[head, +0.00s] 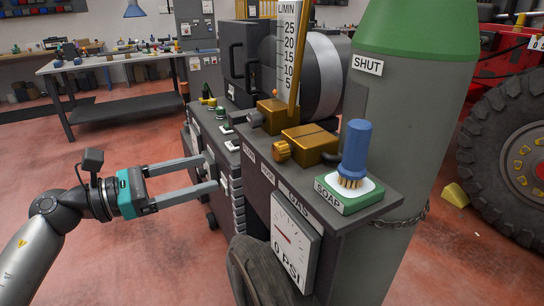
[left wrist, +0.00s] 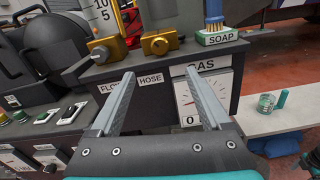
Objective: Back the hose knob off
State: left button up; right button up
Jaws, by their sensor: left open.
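The hose knob (head: 281,152) is a ribbed brass knob on the front of a brass block (head: 310,142) on the dark cart's top shelf. In the left wrist view the hose knob (left wrist: 158,46) sits above the HOSE label (left wrist: 150,79). My left gripper (head: 211,172) is open and empty, left of the cart and apart from the knob. In the left wrist view its fingertips (left wrist: 160,72) point toward the shelf front, with the knob beyond and above them.
A second brass block (head: 274,114) stands left of the hose one, under the flow scale (head: 289,50). A soap brush (head: 356,150) stands upright on a green-edged holder at right. The gas gauge (head: 295,241) reads 0 PSI. A green-topped cylinder (head: 415,120) stands behind.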

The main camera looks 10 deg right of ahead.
aim_at(275, 153)
pick_arm(q)
jog(key=p+x, duration=0.1)
jog(key=x, duration=1.4)
jog(key=shift+c, duration=0.2)
grip_shut()
